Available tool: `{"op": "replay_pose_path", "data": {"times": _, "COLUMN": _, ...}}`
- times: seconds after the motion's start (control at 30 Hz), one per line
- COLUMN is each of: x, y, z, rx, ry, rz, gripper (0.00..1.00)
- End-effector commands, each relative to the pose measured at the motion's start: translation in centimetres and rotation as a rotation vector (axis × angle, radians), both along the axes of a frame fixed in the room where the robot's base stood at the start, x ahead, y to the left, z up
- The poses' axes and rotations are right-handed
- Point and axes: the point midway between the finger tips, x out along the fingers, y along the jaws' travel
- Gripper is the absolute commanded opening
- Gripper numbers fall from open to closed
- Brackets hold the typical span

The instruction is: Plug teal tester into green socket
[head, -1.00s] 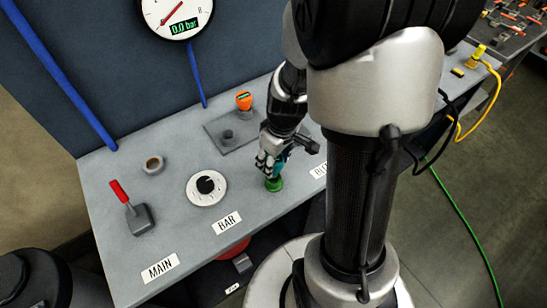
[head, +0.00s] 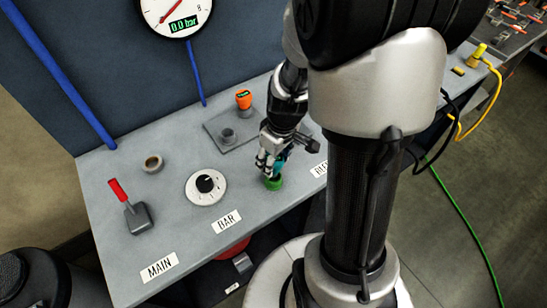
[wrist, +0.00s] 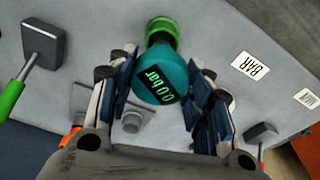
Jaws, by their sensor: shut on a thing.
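The teal tester (wrist: 160,76), a round body with a green "0.0 bar" display, sits between the two fingers of my gripper (wrist: 163,66) in the wrist view. My gripper is shut on it. The green socket (wrist: 162,30) shows just past the tester's far end, partly covered by it. In the head view my gripper (head: 268,160) is right above the green socket (head: 273,184) on the bench, and only a bit of the teal tester (head: 281,168) shows. I cannot tell whether the tester's lower end touches or enters the socket.
An orange tester (head: 243,99) and a grey peg (head: 228,135) stand behind my gripper. A white dial (head: 206,187) and a red-handled lever (head: 130,206) lie to the left. In the wrist view a green-handled lever (wrist: 14,96) is at the left.

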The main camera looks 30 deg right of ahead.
Motion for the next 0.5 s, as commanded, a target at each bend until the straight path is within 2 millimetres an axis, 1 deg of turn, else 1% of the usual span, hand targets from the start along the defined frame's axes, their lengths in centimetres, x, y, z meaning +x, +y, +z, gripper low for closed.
{"op": "replay_pose_path", "data": {"times": 0.17, "x": 0.0, "y": 0.0, "z": -0.1, "rx": -0.001, "ry": -0.001, "rz": 0.000, "gripper": 0.23}}
{"op": "replay_pose_path", "data": {"times": 0.5, "x": 0.1, "y": 0.0, "z": -1.0, "rx": -0.001, "ry": -0.001, "rz": 0.000, "gripper": 0.23}}
